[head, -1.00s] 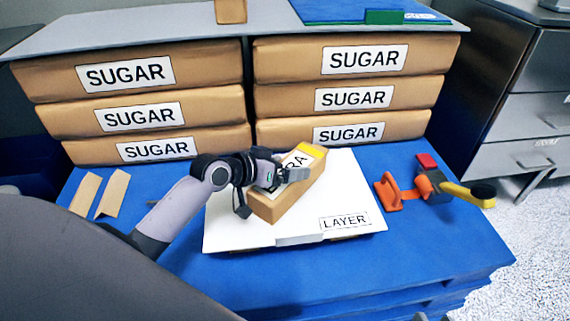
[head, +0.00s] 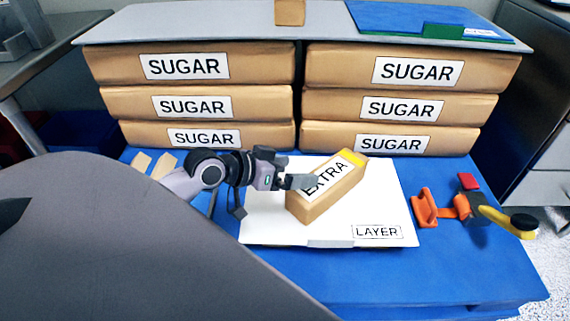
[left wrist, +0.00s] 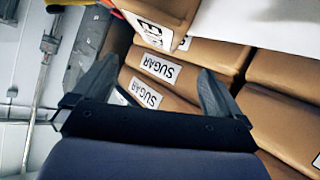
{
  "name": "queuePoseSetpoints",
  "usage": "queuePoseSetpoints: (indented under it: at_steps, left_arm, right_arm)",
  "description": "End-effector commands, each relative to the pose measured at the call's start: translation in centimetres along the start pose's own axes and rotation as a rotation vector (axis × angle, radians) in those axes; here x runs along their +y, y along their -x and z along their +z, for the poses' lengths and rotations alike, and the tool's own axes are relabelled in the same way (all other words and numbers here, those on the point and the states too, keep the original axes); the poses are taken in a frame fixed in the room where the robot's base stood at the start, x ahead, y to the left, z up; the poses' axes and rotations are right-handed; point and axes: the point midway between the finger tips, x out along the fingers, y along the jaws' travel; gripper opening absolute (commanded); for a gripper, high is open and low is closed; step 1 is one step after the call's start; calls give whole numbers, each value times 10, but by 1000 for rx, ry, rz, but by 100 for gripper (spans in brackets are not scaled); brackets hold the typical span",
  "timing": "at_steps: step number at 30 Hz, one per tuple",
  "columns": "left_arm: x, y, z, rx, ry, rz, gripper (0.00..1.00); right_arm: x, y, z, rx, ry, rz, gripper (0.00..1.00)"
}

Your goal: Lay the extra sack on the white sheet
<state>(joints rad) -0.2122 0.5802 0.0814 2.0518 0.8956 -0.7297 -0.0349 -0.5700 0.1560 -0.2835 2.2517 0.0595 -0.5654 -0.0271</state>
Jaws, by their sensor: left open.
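The extra sack (head: 328,195) is a brown block with a yellow end and an EXTRA label. It lies diagonally on the white sheet (head: 275,230), which is marked LAYER. My left gripper (head: 270,192) is open and empty at the sack's left end. One finger overlaps the label's edge in the picture; I cannot tell whether it touches. In the left wrist view, both open fingers show with nothing between them, and a labelled sack end (left wrist: 150,28) is beyond them at the top. My right gripper is not in view.
Two stacks of SUGAR sacks (head: 240,68) stand behind the sheet, under a grey board (head: 220,22). An orange and yellow tool (head: 455,207) lies to the right on the blue surface (head: 450,270). Two small tan pieces (head: 163,165) lie at the left.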

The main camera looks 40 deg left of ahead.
Motion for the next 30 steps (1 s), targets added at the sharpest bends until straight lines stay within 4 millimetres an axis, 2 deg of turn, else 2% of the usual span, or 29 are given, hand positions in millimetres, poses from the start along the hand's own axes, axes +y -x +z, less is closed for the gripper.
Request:
queuePoseSetpoints:
  at_steps: [3,8,30]
  left_arm:
    - [0,12,0,-1,-1,0,100]
    - [1,18,-1,1,0,1,100]
    - [0,18,0,0,0,1,100]
  right_arm:
    - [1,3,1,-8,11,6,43]
    - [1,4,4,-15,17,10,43]
    - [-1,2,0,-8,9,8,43]
